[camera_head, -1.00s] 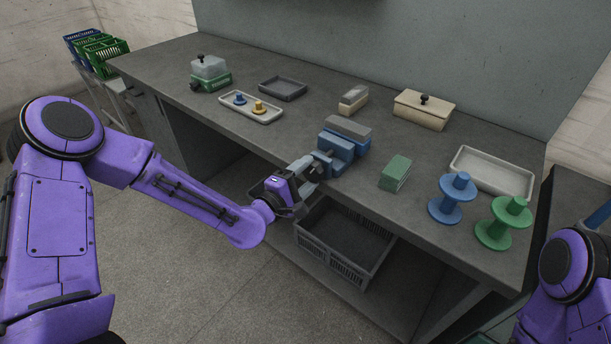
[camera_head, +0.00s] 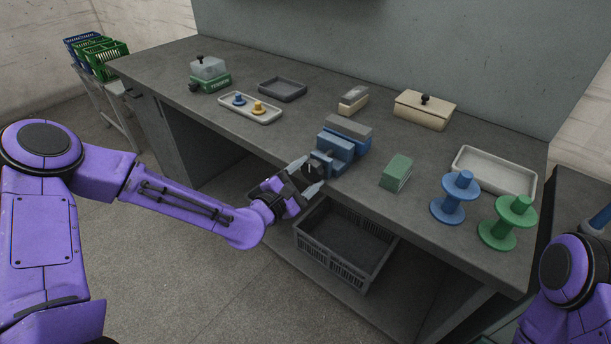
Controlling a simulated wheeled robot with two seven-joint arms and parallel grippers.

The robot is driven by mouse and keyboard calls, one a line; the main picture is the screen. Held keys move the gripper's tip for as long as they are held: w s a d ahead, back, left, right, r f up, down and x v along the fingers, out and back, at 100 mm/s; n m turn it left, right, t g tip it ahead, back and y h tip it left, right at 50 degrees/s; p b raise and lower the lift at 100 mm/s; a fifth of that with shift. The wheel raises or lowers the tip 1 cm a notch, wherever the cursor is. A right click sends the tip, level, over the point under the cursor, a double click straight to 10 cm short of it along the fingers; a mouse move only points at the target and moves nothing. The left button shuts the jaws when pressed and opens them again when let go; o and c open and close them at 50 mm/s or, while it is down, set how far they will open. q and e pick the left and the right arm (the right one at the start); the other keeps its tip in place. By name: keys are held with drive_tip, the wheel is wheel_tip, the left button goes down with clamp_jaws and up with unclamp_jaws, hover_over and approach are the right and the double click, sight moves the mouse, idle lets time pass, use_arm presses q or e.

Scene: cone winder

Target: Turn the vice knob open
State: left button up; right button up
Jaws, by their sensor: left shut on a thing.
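The blue vice (camera_head: 335,147) stands at the front edge of the grey workbench, near the middle of the head view. Its dark knob (camera_head: 312,170) faces the front left and is partly hidden by my gripper. My left gripper (camera_head: 306,176) is at the knob, one light fingertip on its upper left side and the other on its lower right side. The fingers are set wide and shut on the knob. My right gripper is out of view; only part of my right arm shows at the right edge.
A green block (camera_head: 396,173), a blue spool (camera_head: 455,196) and a green spool (camera_head: 508,222) stand right of the vice. A beige lidded box (camera_head: 425,109) is behind. A tray with two pegs (camera_head: 263,116) lies left. A grey crate (camera_head: 335,268) sits below the bench edge.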

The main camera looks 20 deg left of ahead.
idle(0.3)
use_arm(q)
drive_tip(key=o, duration=1.1)
drive_tip(key=shift+c, duration=0.2)
drive_tip(key=v, duration=1)
drive_tip(key=shift+s, duration=0.25)
drive_tip(key=shift+a, duration=0.15)
